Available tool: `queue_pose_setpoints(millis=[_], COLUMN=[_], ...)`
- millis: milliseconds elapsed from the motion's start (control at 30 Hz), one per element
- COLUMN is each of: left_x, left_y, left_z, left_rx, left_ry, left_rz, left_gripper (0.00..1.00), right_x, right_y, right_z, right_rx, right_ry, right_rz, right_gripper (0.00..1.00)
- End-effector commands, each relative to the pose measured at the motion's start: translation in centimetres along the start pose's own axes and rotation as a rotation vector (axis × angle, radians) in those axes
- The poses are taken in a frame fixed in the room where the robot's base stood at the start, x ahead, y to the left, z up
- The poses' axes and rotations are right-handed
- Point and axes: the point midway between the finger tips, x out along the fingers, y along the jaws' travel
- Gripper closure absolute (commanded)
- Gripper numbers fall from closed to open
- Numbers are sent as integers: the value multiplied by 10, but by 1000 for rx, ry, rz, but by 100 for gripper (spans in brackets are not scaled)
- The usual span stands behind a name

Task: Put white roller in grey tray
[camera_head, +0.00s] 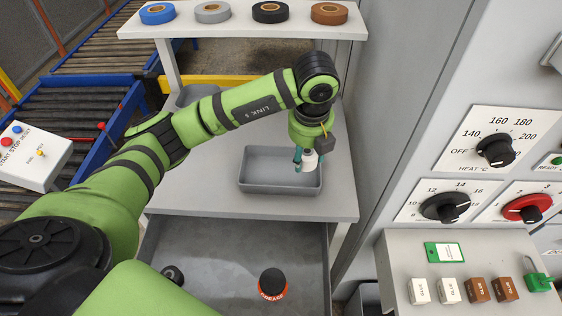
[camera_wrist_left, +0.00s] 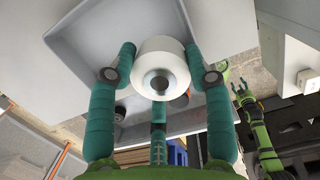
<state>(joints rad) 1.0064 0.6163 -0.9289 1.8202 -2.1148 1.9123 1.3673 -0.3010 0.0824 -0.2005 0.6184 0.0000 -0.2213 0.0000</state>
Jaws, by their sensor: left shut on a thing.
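My left gripper (camera_head: 307,164) is shut on the white roller (camera_head: 310,158). In the left wrist view the roller (camera_wrist_left: 160,68) sits between teal fingers (camera_wrist_left: 160,78), its round end with a grey centre facing the camera. The grey tray (camera_head: 262,187) stands on the pale table. The gripper and roller are over the right part of the tray; whether the roller touches its floor cannot be told. The tray's wall also shows in the left wrist view (camera_wrist_left: 66,40). My right gripper (camera_wrist_left: 240,90) appears small at the right there; its jaw state is unclear.
Blue (camera_head: 157,13), grey (camera_head: 212,12), black (camera_head: 270,11) and brown (camera_head: 329,13) tape rolls lie on the upper shelf. Below the table, an open grey drawer (camera_head: 215,265) holds a black-and-orange item (camera_head: 272,283). A control panel (camera_head: 490,150) stands at right; conveyors are at left.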

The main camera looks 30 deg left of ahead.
Motion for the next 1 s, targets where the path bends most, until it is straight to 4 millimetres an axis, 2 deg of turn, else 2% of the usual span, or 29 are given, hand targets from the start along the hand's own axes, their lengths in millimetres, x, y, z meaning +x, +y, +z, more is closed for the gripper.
queue_pose_setpoints(millis=[33, 100, 300, 467, 733, 1000], left_x=[4, 14, 36, 45, 79, 82], left_y=[14, 27, 54, 59, 59, 59], left_z=[4, 9, 19, 20, 15, 15], left_rx=[-6, -4, -1, 2, 3, 3], left_ry=[3, 2, 0, 1, 1, -1], left_rz=[5, 3, 0, -1, -2, -3], left_gripper=[86, 86, 86, 86, 86, 86], right_x=[-8, -13, -22, -25, -38, -36], right_y=[1, 2, 2, 2, 1, -4], right_z=[0, -1, -2, -2, -4, -6], right_rx=[1, 1, 2, 2, 2, 3], right_ry=[-1, -1, 0, 1, 3, 5], right_rz=[2, 2, 2, 2, 1, -5], right_gripper=[48, 48, 48, 48, 48, 48])
